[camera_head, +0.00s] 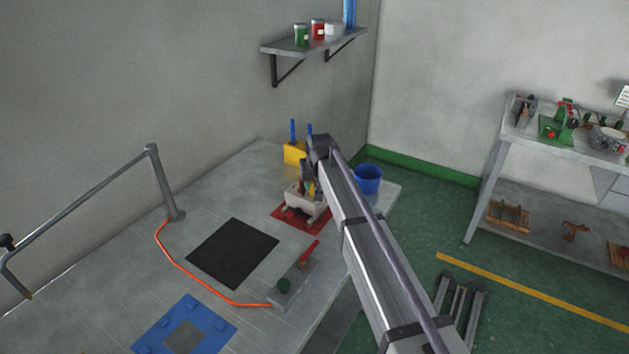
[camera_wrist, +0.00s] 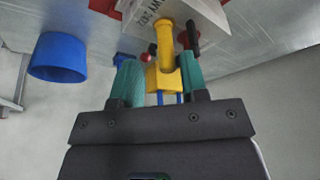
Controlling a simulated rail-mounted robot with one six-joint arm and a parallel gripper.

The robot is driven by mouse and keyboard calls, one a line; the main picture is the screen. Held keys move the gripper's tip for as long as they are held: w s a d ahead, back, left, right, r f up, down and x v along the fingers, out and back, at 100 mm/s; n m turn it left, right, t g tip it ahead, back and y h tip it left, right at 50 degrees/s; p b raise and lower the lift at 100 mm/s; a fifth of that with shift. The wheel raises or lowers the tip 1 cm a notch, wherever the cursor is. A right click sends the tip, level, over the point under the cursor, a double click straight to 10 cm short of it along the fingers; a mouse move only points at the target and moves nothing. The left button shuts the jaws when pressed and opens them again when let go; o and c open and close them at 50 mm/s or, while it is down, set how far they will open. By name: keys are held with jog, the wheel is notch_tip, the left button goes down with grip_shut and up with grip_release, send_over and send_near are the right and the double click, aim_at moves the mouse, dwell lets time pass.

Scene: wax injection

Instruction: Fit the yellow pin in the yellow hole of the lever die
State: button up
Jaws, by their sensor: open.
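My gripper (camera_wrist: 158,60) is open, its two green fingers pointing toward a pale lettered container. In the head view my gripper (camera_head: 308,168) is over this pale container (camera_head: 296,199), partly hidden by my arm. A yellow pin (camera_wrist: 165,42) with a round rim shows between and just beyond the fingertips, next to the container; I cannot tell whether the fingers touch it. In the head view a small yellow piece (camera_head: 311,188) shows at the container. A grey block with a red lever (camera_head: 309,252) and green knob lies nearer. I cannot make out a yellow hole.
The container stands on a red mat (camera_head: 284,222). A yellow block (camera_head: 294,153) with blue rods is behind it, and a blue bucket (camera_head: 368,180) to its right. A black mat (camera_head: 232,253), orange hose (camera_head: 184,270) and blue plate (camera_head: 160,333) lie on the table.

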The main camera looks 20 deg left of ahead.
jog(key=shift+s+a, duration=0.1)
jog(key=shift+a, duration=0.05)
jog(key=p+v, duration=1)
jog(key=shift+r, duration=0.4)
jog(key=shift+s, duration=0.15)
